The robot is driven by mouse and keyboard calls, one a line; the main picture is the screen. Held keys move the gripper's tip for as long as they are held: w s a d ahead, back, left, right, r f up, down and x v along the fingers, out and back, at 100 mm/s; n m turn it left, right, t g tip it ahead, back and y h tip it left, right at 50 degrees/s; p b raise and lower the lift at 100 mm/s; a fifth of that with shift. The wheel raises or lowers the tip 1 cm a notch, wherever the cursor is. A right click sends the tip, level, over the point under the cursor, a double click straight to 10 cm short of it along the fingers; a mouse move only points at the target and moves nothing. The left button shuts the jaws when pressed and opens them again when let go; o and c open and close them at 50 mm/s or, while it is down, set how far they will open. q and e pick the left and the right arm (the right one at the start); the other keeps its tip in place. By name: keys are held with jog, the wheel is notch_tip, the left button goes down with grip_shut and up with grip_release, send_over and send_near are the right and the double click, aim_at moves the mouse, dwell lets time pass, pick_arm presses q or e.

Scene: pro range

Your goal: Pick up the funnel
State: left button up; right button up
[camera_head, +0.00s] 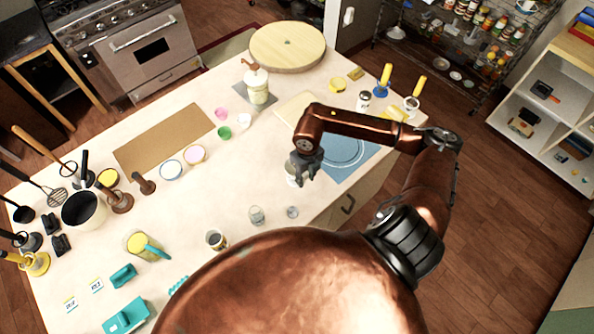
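My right gripper (303,173) points down over the front right part of the counter, beside a blue mat. A pale, whitish object (291,180) shows just below and left of its fingers, partly hidden by them. I cannot tell whether this object is the funnel, or whether the fingers touch it. The finger gap is too small to read. No other thing is clearly recognisable as a funnel. My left gripper is not in view.
A glass jar (257,215) and a small grey item (292,212) stand in front of the gripper. The blue mat (352,152) lies right of it. A soap pump bottle (256,84) stands behind. The left side is crowded with utensils; the counter (240,180) is clear left of the gripper.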

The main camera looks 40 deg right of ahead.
jog(key=c, duration=0.5)
jog(key=shift+r, duration=0.1)
jog(key=shift+r+b, duration=0.35)
jog(key=shift+r, duration=0.2)
jog(key=shift+s+r+b, duration=0.45)
jog(key=shift+s+r, duration=1.5)
jog(key=shift+s, duration=0.4)
jog(key=shift+s+r+b, duration=0.4)
jog(key=shift+s+r, duration=1.55)
jog(key=shift+s, duration=0.35)
jog(key=shift+s+r+b, duration=0.45)
jog(key=shift+s+r, duration=1.5)
jog(key=shift+s, duration=0.4)
